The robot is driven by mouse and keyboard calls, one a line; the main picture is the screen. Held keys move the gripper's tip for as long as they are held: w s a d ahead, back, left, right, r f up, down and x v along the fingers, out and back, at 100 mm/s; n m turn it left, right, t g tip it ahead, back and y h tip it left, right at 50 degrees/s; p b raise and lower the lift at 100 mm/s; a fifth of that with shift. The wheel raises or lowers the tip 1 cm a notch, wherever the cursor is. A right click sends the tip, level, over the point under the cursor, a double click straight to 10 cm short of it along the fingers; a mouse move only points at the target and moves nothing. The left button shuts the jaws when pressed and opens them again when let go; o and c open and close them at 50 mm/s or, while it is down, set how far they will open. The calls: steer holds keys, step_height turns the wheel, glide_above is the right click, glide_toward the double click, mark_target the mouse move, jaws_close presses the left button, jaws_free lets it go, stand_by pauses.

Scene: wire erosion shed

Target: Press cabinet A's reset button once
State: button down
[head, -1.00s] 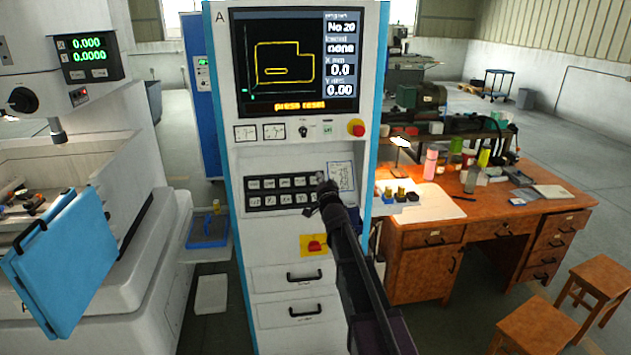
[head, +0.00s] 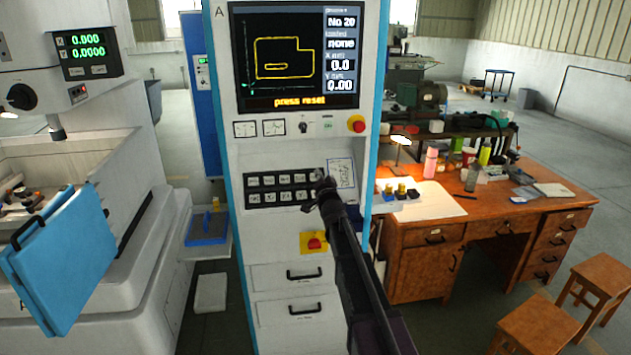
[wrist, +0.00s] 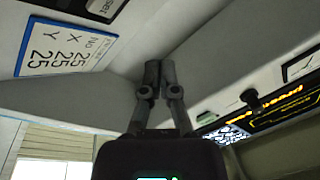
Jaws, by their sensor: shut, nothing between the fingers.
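Cabinet A (head: 300,226) stands upright in the middle of the head view, with the letter A at its top left. Its screen (head: 284,60) shows a yellow outline and the words "press reset". A dark key panel (head: 265,199) with two rows of keys is below the screen. My gripper (head: 325,182) is shut and empty, with its tips at the right end of this panel, hiding part of it. In the wrist view, my closed fingers (wrist: 158,72) point at the cabinet, and a key label (wrist: 104,7) reading "reset" is cut off at the top edge. I cannot tell whether the tips touch anything.
A blue-edged card (wrist: 65,48) with numbers is beside the keys. A red knob (head: 356,124) is under the screen, and a red switch on yellow (head: 314,243) is below the keys. A cluttered wooden desk (head: 420,235) stands right, a white machine (head: 120,240) left.

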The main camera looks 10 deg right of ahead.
steer(key=shift+w+f+b, duration=0.8)
steer(key=shift+w+f, duration=0.1)
steer(key=shift+w, duration=0.35)
steer(key=shift+w+f+b, duration=0.8)
steer(key=shift+w+f, duration=0.1)
steer(key=shift+w, duration=0.3)
steer(key=shift+w+f+b, duration=0.45)
steer(key=shift+w, duration=0.25)
stand_by(0.8)
steer(key=shift+s+r, duration=0.1)
steer(key=shift+s, duration=0.05)
stand_by(0.3)
steer(key=shift+s+r+p, duration=0.35)
steer(key=shift+s+p, duration=0.15)
steer(key=shift+s, duration=0.05)
steer(key=shift+r, duration=0.1)
steer(key=s+r+p, duration=0.1)
steer(key=s, duration=0.1)
steer(key=s+r+p, duration=0.1)
steer(key=s+p, duration=0.1)
steer(key=shift+r, duration=0.4)
stand_by(0.3)
stand_by(0.5)
